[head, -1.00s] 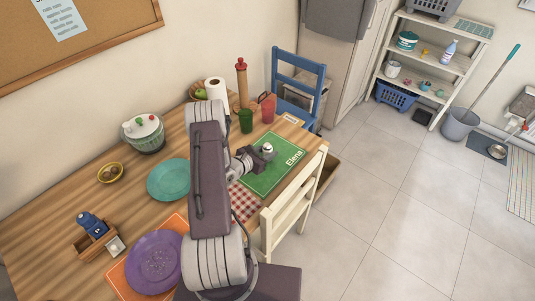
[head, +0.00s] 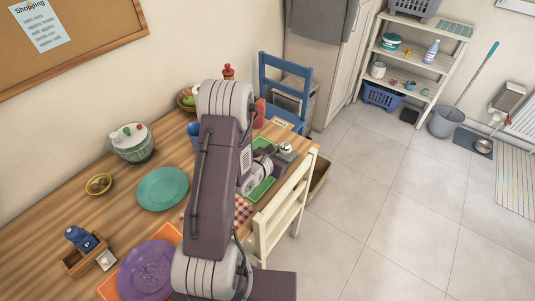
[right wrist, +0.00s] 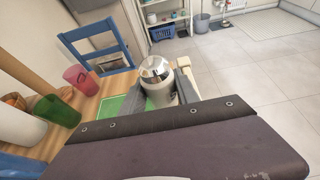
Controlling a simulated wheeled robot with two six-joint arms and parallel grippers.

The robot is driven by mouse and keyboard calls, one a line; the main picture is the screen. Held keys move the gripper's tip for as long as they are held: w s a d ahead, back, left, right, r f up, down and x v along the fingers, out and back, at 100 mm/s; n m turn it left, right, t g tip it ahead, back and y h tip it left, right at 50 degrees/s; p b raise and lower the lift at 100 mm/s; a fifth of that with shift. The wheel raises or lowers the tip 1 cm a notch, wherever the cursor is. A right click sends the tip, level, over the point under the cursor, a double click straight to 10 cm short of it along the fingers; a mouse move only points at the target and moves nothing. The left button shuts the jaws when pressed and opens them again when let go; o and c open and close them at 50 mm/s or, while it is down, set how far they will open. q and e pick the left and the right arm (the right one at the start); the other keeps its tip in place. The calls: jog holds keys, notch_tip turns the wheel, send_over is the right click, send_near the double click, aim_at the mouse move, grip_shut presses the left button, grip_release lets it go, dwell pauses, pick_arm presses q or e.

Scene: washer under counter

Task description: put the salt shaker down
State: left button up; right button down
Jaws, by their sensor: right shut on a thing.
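The salt shaker (head: 286,149) is a small white jar with a shiny metal cap. It also shows in the right wrist view (right wrist: 158,82), upright between two grey fingers. My right gripper (right wrist: 160,98) is shut on it. In the head view the right gripper (head: 281,155) is over the right part of the green placemat (head: 262,187), near the table's right edge. Whether the shaker's base touches anything is hidden. My left gripper is not in view.
A red cup (right wrist: 80,77) and a green cup (right wrist: 56,106) stand left of the shaker in the wrist view. A blue chair (head: 286,80) is behind the table and a cream chair (head: 282,212) is at its right side. My arm covers the table's middle.

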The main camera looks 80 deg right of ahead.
jog(key=shift+w, duration=0.1)
jog(key=w+d+f, duration=0.1)
jog(key=w+f, duration=0.1)
jog(key=w, duration=0.1)
jog(key=w+d+f, duration=0.2)
jog(key=w, duration=0.1)
jog(key=w+d+f, duration=0.2)
jog(key=w+f, duration=0.1)
jog(key=w, duration=0.1)
jog(key=shift+w+d, duration=0.1)
jog(key=shift+d, duration=0.15)
notch_tip(320, 180, down, 3)
jog(key=shift+f, duration=0.35)
jog(key=shift+f, duration=0.2)
jog(key=c, duration=0.9)
grip_release()
